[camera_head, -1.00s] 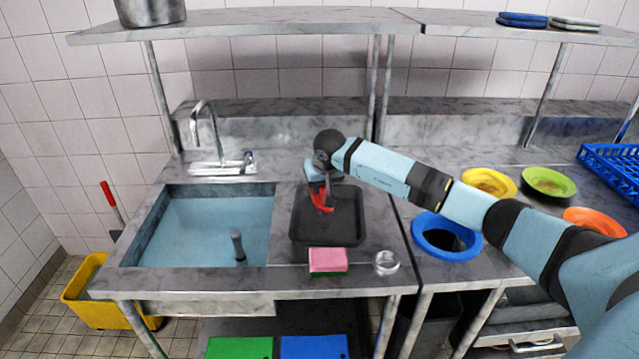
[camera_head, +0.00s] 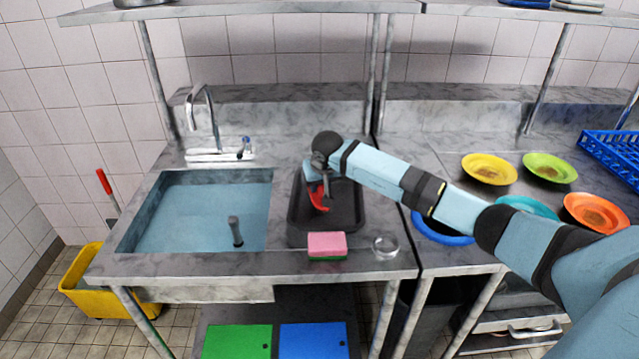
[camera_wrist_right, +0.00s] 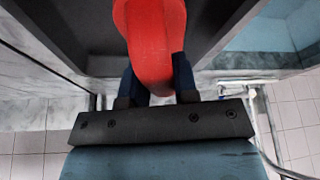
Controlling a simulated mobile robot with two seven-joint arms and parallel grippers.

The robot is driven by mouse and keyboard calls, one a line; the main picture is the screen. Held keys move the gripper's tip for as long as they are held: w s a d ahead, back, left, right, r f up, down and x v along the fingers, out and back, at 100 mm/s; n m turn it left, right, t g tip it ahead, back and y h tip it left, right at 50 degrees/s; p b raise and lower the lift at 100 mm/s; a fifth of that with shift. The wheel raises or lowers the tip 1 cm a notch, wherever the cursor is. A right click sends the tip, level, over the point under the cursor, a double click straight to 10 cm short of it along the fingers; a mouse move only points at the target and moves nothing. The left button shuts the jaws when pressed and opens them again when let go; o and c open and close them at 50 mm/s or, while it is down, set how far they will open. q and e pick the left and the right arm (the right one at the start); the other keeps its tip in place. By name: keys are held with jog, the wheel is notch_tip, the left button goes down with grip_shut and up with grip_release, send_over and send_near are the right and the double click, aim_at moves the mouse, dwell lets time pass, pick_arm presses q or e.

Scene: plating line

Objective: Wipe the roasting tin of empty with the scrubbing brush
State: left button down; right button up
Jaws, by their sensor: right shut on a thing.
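The roasting tin (camera_head: 345,222) is a dark rectangular pan on the steel counter, just right of the sink. My right gripper (camera_head: 318,182) is over the tin and shut on the red scrubbing brush (camera_head: 318,199). In the right wrist view the red brush (camera_wrist_right: 155,40) sits between the dark fingers (camera_wrist_right: 160,85), with the dark tin (camera_wrist_right: 85,25) behind it. The brush's bristles are hidden, and I cannot tell whether they touch the tin. My left gripper is not in view.
A water-filled sink (camera_head: 200,215) lies left of the tin. A pink sponge (camera_head: 327,245) and a small glass (camera_head: 385,247) stand at the counter's front.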

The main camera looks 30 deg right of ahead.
aim_at(320, 195)
jog(key=shift+f+b, duration=0.8)
jog(key=shift+f, duration=0.2)
jog(key=shift+s+a+r+p, duration=0.15)
jog(key=shift+s+a+p, duration=0.3)
jog(key=shift+s, duration=0.2)
jog(key=shift+s+a, duration=0.65)
jog(key=shift+s, duration=0.15)
jog(key=shift+f+b, duration=0.25)
jog(key=shift+b, duration=0.05)
jog(key=shift+w+d+f+b, duration=0.1)
jog(key=shift+w+d+b, duration=1.05)
jog(key=shift+w, duration=0.2)
